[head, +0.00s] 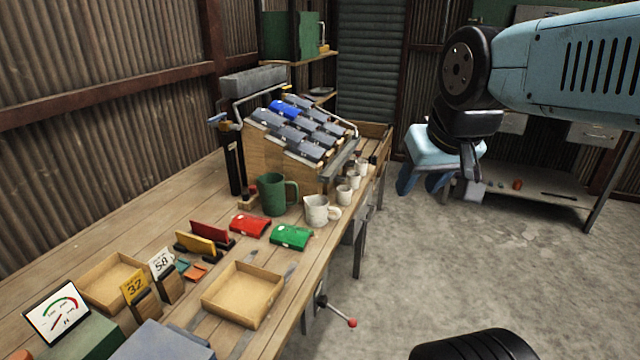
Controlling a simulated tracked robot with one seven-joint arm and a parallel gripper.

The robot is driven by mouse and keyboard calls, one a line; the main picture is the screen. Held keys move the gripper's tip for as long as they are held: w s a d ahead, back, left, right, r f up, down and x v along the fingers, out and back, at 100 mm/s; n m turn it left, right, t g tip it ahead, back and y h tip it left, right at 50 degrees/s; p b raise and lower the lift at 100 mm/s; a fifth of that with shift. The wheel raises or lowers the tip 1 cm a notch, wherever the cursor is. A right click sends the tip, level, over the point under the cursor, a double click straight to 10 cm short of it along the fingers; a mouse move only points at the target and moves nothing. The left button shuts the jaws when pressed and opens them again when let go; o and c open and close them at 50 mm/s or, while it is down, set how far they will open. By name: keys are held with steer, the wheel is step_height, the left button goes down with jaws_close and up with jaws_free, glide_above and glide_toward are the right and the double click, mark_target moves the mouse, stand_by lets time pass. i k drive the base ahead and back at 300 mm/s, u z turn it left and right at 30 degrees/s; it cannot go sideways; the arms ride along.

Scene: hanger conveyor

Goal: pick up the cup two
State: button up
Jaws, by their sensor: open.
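Several white cups stand in a row along the right edge of the wooden bench. The nearest small cup (344,194) is behind the white pitcher, a second one (354,179) stands just beyond it, and a third (361,166) is farther back. All look upright; any numbers on them are too small to read, so I cannot tell which is cup two. My gripper (423,187) hangs to the right of the bench over the floor, partly hidden by my arm. It is open and looks empty, well apart from the cups.
A white pitcher (317,211) and green mug (271,194) stand nearer than the cups. A sloped wooden rack (257,152) with grey and blue pieces is left of them. An empty tray (243,294) lies in front. The concrete floor (480,262) right of the bench is clear.

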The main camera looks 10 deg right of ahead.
mark_target(353, 181)
steer(key=u, duration=0.15)
steer(key=i, duration=1)
steer(key=z, duration=0.05)
